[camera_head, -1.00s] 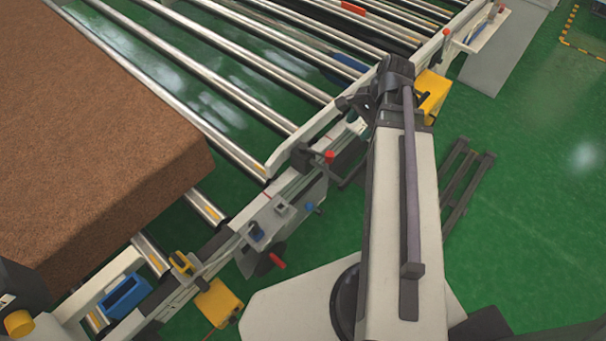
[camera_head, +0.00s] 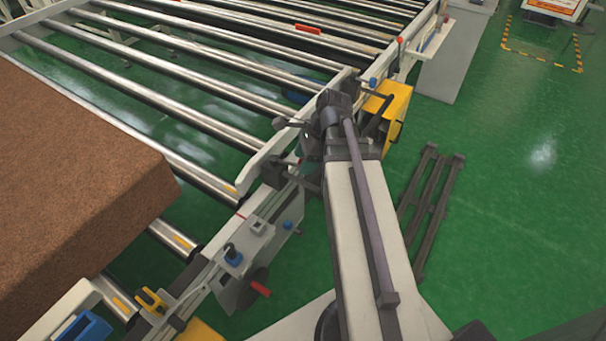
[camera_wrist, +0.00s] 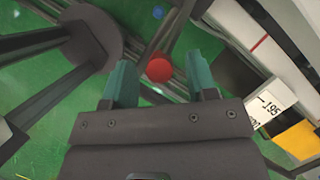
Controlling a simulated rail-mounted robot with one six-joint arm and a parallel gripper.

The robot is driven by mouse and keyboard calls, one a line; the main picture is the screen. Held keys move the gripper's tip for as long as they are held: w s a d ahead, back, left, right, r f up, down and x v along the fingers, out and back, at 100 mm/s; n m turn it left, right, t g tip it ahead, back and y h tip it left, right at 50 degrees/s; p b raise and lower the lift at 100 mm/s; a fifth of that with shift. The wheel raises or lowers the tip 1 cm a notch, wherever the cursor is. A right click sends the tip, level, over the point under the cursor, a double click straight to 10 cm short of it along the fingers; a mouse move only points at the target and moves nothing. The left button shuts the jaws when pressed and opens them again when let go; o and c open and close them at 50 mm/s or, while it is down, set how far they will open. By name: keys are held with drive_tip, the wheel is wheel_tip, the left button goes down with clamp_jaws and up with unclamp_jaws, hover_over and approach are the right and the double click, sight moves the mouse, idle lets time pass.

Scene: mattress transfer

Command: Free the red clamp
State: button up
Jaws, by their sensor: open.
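In the wrist view a round red knob (camera_wrist: 160,70), seemingly the end of the red clamp, sits between the two teal fingers of my gripper (camera_wrist: 162,84). My gripper is open, with a visible gap on each side of the knob. The clamp's lower parts are hard to make out. In the head view my arm covers most of the gripper, and I cannot make out the knob there. The black clamp bracket (camera_head: 272,173) shows on the conveyor's side rail, just left of my arm.
The roller conveyor (camera_head: 190,105) fills the left, with a brown mattress (camera_head: 75,180) on it. A red handle (camera_head: 260,288) hangs lower on the rail. A yellow box (camera_head: 388,108) stands beyond my arm. A dark metal rack (camera_head: 430,205) lies on the open green floor.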

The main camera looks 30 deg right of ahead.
drive_tip(key=shift+w+a+f, duration=0.1)
drive_tip(key=shift+a+f, duration=0.15)
drive_tip(key=shift+f, duration=0.3)
drive_tip(key=shift+r, duration=0.1)
drive_tip(key=shift+c, duration=0.2)
clamp_jaws()
